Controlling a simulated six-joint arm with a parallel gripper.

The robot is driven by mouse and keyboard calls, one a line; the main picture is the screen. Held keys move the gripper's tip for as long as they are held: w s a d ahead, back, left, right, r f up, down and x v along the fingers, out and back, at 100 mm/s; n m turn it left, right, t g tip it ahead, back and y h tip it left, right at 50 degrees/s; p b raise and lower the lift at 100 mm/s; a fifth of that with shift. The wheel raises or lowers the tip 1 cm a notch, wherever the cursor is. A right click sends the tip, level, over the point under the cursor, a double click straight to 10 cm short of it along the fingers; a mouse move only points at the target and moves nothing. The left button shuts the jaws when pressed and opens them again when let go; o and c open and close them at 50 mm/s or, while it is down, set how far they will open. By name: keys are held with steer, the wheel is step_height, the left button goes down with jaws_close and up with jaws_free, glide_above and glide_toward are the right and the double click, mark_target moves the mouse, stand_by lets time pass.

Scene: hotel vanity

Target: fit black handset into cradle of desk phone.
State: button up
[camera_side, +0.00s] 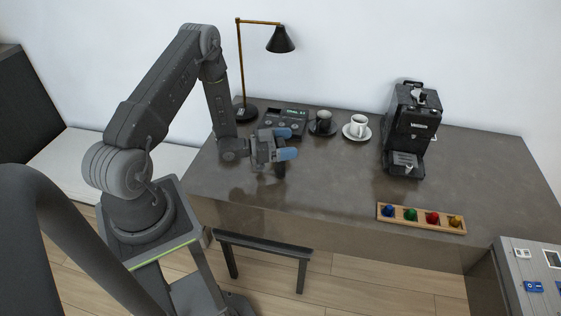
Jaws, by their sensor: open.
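The desk phone (287,122) stands near the back left of the grey-brown desk, dark with a small greenish display. Its front is partly hidden by my gripper, and I cannot make out the cradle clearly. My gripper (286,143) has blue fingertips, is open, and is in front of the phone above the desk. A small dark shape (280,171) shows just below the near fingertip; it looks like part of the black handset, the rest hidden behind the gripper. I cannot tell whether the fingers touch it.
A dark cup (323,117) and a white cup (358,125) on saucers are to the right, then a black coffee machine (411,130). A wooden capsule tray (393,221) lies at the front right. The desk's middle is clear.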

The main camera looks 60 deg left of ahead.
steer(key=shift+c, duration=0.4)
steer(key=c, duration=1.4)
steer(key=shift+r, duration=0.1)
